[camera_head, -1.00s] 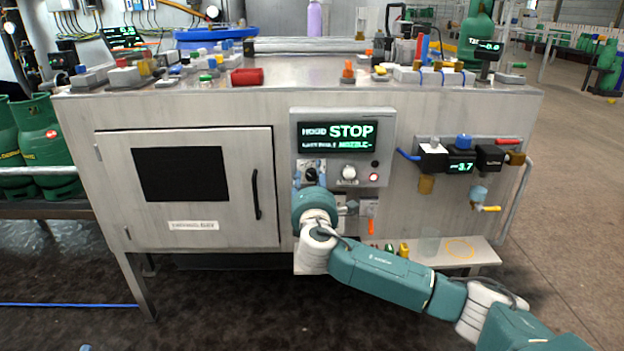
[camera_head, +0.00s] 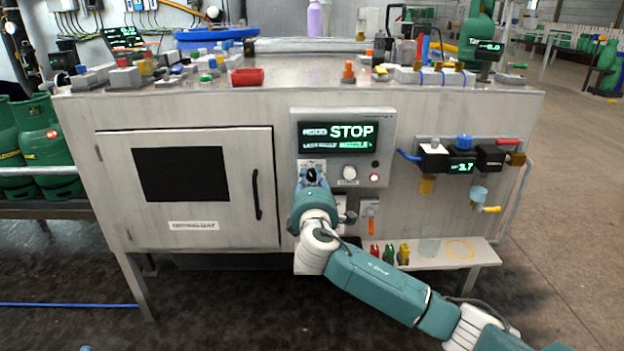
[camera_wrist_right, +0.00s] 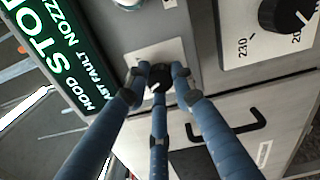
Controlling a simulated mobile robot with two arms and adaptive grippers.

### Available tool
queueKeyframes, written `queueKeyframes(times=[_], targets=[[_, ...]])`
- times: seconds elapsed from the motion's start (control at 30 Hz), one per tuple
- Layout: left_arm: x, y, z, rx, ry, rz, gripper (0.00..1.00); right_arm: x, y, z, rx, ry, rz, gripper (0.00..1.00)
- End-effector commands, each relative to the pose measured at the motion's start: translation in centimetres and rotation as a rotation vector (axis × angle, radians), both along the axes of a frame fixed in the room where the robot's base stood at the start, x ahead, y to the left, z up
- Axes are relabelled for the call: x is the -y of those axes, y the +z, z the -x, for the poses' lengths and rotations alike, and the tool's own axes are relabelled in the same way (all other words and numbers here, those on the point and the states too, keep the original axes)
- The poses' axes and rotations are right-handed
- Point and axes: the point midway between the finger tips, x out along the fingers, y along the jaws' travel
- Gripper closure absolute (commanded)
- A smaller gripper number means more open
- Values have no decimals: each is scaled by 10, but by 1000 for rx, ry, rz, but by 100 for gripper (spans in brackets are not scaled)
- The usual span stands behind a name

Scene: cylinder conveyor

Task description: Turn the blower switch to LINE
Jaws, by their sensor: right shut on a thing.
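The black rotary switch knob (camera_head: 312,174) sits on a light plate on the grey control panel (camera_head: 384,115), below the display (camera_head: 338,137) reading STOP. It is the likely blower switch; its label is too small to read. In the right wrist view the knob (camera_wrist_right: 158,74) sits between the blue fingers, with a small white mark on it. My right gripper (camera_head: 311,182) is shut on this knob, its fingertips (camera_wrist_right: 158,86) touching it from several sides. The fingers partly hide the plate, so I cannot tell the set position. My left gripper is not in view.
A round white button (camera_head: 349,173) and a red lamp (camera_head: 374,177) are close right of the knob. A cabinet door with a black handle (camera_head: 256,194) is to the left. A shelf (camera_head: 480,251) with small coloured parts is below right. Another dial (camera_wrist_right: 288,14) shows in the wrist view.

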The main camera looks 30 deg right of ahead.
Motion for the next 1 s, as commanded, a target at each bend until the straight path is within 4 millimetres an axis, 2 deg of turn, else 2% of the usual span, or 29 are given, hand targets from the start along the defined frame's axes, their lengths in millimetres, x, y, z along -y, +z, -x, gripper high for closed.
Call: queueKeyframes(times=[0.5, 0.73, 1.0], targets=[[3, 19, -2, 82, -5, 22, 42, 0, -3, 1, 188, -4, -313, 100], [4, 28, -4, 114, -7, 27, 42, 0, -3, 1, 224, -4, -373, 100], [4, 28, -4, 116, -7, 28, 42, 1, -3, 1, 233, -4, -389, 100]])
